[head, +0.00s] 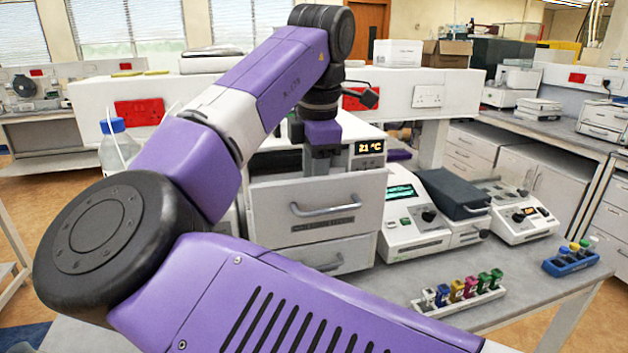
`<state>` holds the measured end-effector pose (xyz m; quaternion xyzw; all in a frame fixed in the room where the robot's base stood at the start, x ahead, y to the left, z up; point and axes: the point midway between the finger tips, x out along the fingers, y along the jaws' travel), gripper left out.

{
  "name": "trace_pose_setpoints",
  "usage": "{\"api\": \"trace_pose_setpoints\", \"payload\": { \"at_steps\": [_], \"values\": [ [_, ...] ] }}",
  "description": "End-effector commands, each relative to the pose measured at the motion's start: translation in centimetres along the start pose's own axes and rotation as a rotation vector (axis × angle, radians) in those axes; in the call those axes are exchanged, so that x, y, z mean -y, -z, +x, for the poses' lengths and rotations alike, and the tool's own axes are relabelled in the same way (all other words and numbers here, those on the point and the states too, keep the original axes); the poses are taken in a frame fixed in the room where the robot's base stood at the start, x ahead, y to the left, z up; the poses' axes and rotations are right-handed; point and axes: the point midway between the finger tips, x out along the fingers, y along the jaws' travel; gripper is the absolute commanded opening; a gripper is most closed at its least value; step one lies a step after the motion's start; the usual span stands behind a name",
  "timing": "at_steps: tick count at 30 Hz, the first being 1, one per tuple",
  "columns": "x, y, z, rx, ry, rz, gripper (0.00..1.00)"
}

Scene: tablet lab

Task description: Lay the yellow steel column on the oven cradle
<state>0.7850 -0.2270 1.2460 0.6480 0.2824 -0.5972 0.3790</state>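The oven (355,130) stands on the bench with its display reading 21 °C. Its upper drawer (318,215) with a bar handle looks pulled out toward me. My gripper (322,165) points down over the open drawer, just behind its front panel. Its fingertips are hidden by that panel, so I cannot tell whether they are open or shut or hold anything. The cradle inside the drawer is hidden too. I cannot make out a yellow steel column for sure.
A white rack (440,309) with several coloured pieces, one yellow, stands at the bench's front. A blue rack (571,264) is at the right. Bench instruments (415,215) stand right of the oven. A blue-capped bottle (113,150) is at the left. Bare bench (395,285) lies before the instruments.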

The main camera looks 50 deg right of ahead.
Motion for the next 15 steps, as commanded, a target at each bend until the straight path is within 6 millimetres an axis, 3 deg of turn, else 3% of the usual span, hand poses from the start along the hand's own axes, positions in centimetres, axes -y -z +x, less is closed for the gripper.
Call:
{"api": "trace_pose_setpoints", "payload": {
  "at_steps": [5, 15],
  "values": [
    [-0.1, 0.0, -1.2, 0.000, -0.002, 0.000, 0.42],
    [-0.1, 0.1, -6.5, -0.003, -0.002, -0.001, 0.42]
  ]
}}
